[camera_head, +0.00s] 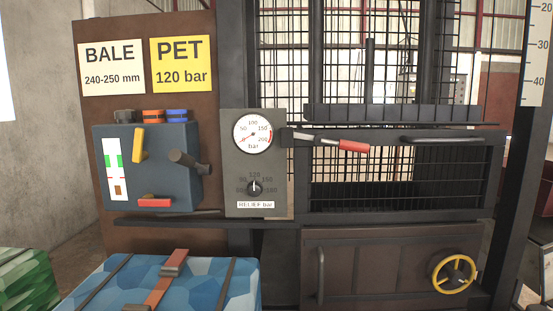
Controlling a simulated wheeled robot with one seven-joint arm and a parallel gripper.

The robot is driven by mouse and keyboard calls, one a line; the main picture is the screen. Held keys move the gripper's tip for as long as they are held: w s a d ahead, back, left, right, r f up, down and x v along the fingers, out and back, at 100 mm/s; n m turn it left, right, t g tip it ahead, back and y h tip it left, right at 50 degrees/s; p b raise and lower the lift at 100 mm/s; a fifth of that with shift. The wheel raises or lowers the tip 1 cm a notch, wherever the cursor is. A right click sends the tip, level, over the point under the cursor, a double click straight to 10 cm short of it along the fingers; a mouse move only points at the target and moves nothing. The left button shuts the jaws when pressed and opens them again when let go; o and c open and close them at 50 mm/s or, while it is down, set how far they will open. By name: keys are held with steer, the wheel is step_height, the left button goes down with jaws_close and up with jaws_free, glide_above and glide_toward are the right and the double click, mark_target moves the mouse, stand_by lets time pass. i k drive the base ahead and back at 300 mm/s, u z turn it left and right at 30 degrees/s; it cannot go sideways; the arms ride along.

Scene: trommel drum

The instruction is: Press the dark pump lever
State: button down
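A dark lever (188,161) with a thick rounded grip sticks out from the right part of a blue-grey box (170,190) at the left, pointing up and left. It matches the dark pump lever, though no label marks it. A yellow lever (138,145) stands upright on the same box, left of it. A red lever (155,202) lies flat at the box's bottom edge. My gripper is not in view.
A grey gauge panel (231,165) with a round dial (253,134) stands right of the box. A red-handled lever (352,146) sticks out rightward from beside it. A ledge (210,220) runs below. A blue bale (205,285) fills the lower left foreground.

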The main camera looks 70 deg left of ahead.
mark_target(179, 157)
steer(key=z, duration=0.35)
steer(key=k, duration=2.9)
steer(key=u, duration=1.7)
steer(key=i, duration=1.05)
steer(key=z, duration=0.1)
